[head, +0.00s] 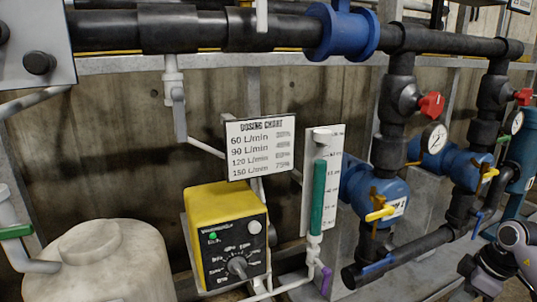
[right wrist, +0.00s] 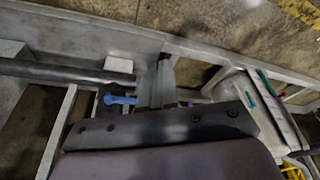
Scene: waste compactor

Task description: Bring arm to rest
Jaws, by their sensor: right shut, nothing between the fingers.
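My right arm, grey and black, enters at the lower right edge of the head view, apart from the pipes to its left. In the right wrist view, my right gripper (right wrist: 157,80) shows as two grey fingers beyond a dark gripper body. The fingers are closed together with nothing between them. A blue valve handle (right wrist: 118,100) shows just left of the fingers in that view; I cannot tell how far it is from them. My left gripper is not in view.
The head view shows a yellow dosing box (head: 227,236), a dosing chart sign (head: 262,148) and a green-filled tube (head: 317,197). A white tank (head: 105,262) stands at left. Dark pipes (head: 420,250) with yellow-handled blue valves (head: 384,192) stand near my right arm.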

